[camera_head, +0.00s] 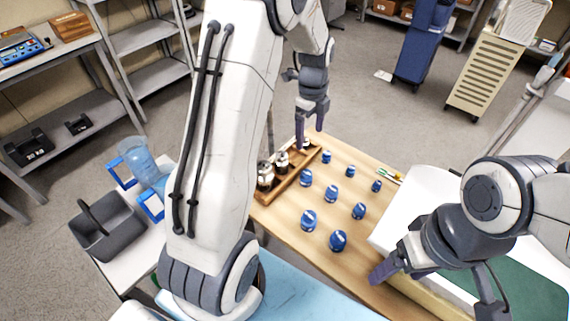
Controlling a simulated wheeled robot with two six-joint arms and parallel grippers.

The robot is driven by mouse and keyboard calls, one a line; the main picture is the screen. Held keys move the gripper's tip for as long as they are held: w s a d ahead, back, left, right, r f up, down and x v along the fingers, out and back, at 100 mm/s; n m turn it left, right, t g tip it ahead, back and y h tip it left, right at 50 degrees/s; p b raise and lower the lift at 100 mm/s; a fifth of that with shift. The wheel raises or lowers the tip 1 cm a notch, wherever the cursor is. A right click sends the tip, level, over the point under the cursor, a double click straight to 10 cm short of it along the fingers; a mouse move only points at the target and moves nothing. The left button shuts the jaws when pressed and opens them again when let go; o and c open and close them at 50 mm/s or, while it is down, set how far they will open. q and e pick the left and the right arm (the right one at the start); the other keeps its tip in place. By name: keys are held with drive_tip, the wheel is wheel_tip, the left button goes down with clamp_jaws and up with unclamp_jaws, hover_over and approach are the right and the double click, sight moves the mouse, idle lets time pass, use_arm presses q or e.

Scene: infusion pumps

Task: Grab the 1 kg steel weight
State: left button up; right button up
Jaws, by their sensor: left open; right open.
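Steel weights stand in a wooden tray (281,187) on the table: a large one (265,176) at the near end and a smaller one (282,160) behind it. I cannot read their markings. A small part of another item shows at the tray's far end, partly hidden by my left gripper. My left gripper (311,127) is open, pointing down above the far end of the tray, with nothing seen between its fingers. My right gripper (436,290) is open and empty near the table's right front edge. My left arm hides the area left of the tray.
Several blue-and-white containers (309,220) stand on the wooden table (284,226) right of the tray. A grey basket (105,232) and a clear jug (137,158) stand on a side table at the left.

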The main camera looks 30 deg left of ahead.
use_arm(q)
drive_tip(key=a+f+m, duration=0.1)
drive_tip(key=a+f, duration=0.1)
drive_tip(key=a, duration=0.1)
drive_tip(key=w+a+f, duration=0.1)
drive_tip(key=a, duration=0.2)
drive_tip(key=a+f+m+b, duration=0.1)
drive_tip(key=a+f, duration=0.1)
drive_tip(key=a, duration=0.1)
drive_tip(key=shift+w+a+f+m, duration=0.1)
drive_tip(key=shift+w+f+m, duration=0.15)
drive_tip(key=shift+f+m, duration=0.1)
hover_over(282, 154)
wheel_tip(282, 154, down, 4)
drive_tip(key=shift+w+a+f+p, duration=0.15)
drive_tip(key=shift+f+p, duration=0.1)
drive_tip(key=shift+p, duration=0.05)
drive_tip(key=shift+s+f+p, duration=0.2)
drive_tip(key=shift+f+p, duration=0.4)
drive_tip(key=shift+f, duration=2.5)
clamp_jaws()
drive_tip(key=shift+r, duration=0.1)
